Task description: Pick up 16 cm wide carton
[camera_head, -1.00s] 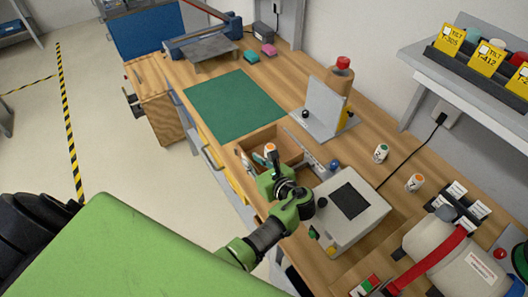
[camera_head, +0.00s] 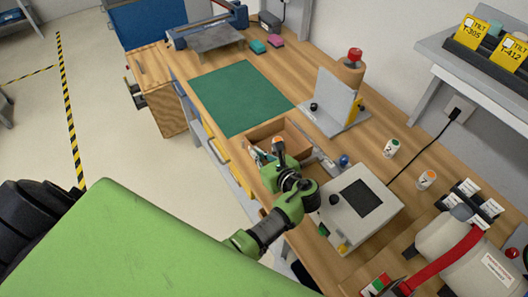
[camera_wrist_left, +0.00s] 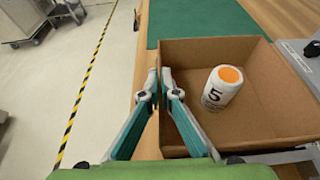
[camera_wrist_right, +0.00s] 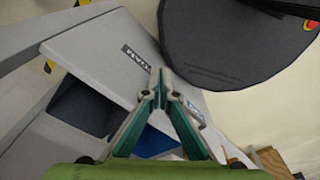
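The carton is an open brown box (camera_head: 296,138) on the wooden bench, just in front of the green mat. In the left wrist view the carton (camera_wrist_left: 240,128) shows its inside, with a white bottle (camera_wrist_left: 222,88) marked 5 and topped in orange standing in it. My left gripper (camera_wrist_left: 160,76) has one finger on each side of the carton's left wall, nearly together, and appears shut on it. In the head view the left gripper (camera_head: 268,158) is at the carton's near left side, partly hidden by its wrist. My right gripper (camera_wrist_right: 161,74) is shut and empty, away from the bench.
A grey device (camera_head: 362,202) stands right of my left wrist. The green mat (camera_head: 240,97) is clear.

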